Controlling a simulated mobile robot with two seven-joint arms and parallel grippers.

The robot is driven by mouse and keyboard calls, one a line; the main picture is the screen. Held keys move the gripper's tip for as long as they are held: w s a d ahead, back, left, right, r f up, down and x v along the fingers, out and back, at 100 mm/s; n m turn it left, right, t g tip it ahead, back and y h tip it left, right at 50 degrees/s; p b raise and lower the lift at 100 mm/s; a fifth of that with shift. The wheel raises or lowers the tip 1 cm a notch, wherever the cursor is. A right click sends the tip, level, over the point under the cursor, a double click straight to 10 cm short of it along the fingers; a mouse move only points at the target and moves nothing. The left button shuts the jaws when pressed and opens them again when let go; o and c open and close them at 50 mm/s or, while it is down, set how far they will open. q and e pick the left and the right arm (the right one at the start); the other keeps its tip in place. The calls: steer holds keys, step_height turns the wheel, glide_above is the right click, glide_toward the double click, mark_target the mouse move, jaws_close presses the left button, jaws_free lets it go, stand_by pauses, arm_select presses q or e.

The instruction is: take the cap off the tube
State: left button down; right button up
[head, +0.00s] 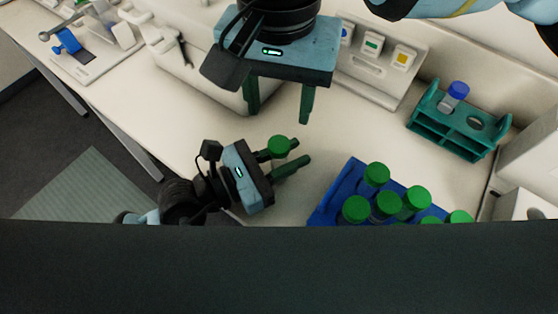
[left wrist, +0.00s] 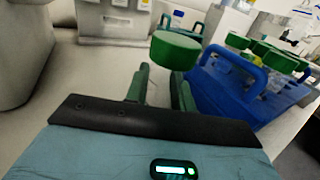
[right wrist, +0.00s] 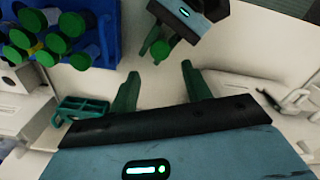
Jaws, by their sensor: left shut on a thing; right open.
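A tube with a round green cap (head: 278,146) is between the fingers of my left gripper (head: 298,152), which is shut on it. The cap (left wrist: 174,50) stands above the fingers in the left wrist view; the tube body is mostly hidden below it. My right gripper (head: 278,118) is open and empty, pointing down above the bench beyond the capped tube. In the right wrist view the green cap (right wrist: 160,50) shows beyond and between the open fingers, apart from them.
A blue rack (head: 330,196) with several green-capped tubes stands at the right of my left gripper. A teal rack (head: 455,137) with a blue-capped tube (head: 456,92) is farther right. A white device with coloured buttons (head: 372,65) is at the back. The bench between is clear.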

mark_target(279, 144)
steer(key=m, duration=0.4)
steer(key=shift+m, duration=0.3)
steer(key=shift+f, duration=0.1)
steer(key=shift+f, duration=3.9)
